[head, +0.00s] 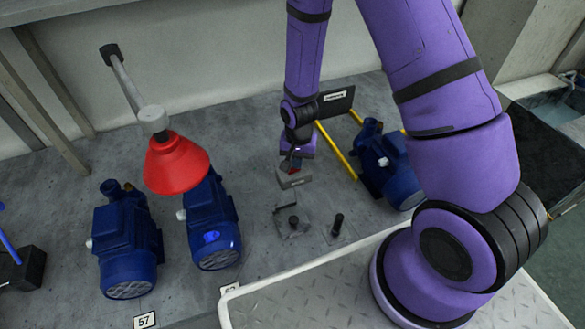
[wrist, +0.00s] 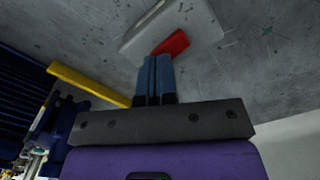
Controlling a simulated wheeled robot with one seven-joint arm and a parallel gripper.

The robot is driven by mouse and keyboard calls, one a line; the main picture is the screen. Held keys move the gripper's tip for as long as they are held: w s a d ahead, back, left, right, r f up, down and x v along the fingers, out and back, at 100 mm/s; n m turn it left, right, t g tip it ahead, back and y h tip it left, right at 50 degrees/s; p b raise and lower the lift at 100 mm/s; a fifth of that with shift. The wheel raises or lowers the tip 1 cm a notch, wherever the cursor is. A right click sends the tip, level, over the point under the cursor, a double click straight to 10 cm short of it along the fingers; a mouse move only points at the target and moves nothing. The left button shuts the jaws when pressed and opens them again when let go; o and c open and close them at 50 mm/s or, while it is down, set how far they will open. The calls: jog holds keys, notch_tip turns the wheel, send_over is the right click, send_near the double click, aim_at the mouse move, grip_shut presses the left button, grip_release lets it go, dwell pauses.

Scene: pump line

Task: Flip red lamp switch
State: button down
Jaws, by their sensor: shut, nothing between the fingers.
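The red lamp (head: 177,163) hangs from a grey arm at the left, above two blue pumps. A small grey switch box (head: 293,179) stands on the grey surface near the middle, and its pale plate (wrist: 150,30) shows in the wrist view. A red switch lever (wrist: 171,43) lies tilted on that plate. My gripper (head: 292,163) is over the box, pointing down. In the wrist view my gripper's fingers (wrist: 156,60) are together and empty, with their tips right by the lever. I cannot tell if they touch it.
Blue pumps stand at left (head: 127,240), beside it (head: 212,225) and at right (head: 388,168). A plate with a black knob (head: 293,222) and a black peg (head: 337,224) stand in front of the box.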

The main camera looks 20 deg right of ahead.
jog(key=shift+f, duration=0.35)
jog(key=shift+r, duration=3.55)
jog(key=shift+r, duration=0.1)
jog(key=s+d+r+n+t, duration=0.1)
jog(key=s+d+r, duration=0.1)
jog(key=r, duration=1)
jog(key=s+d+r+n+t, duration=0.2)
jog(key=s+r, duration=0.1)
jog(key=r, duration=0.8)
jog(key=s+d+r+n+t, duration=0.2)
jog(key=s+d+r+n, duration=0.1)
jog(key=s+r, duration=1.1)
jog(key=s, duration=0.3)
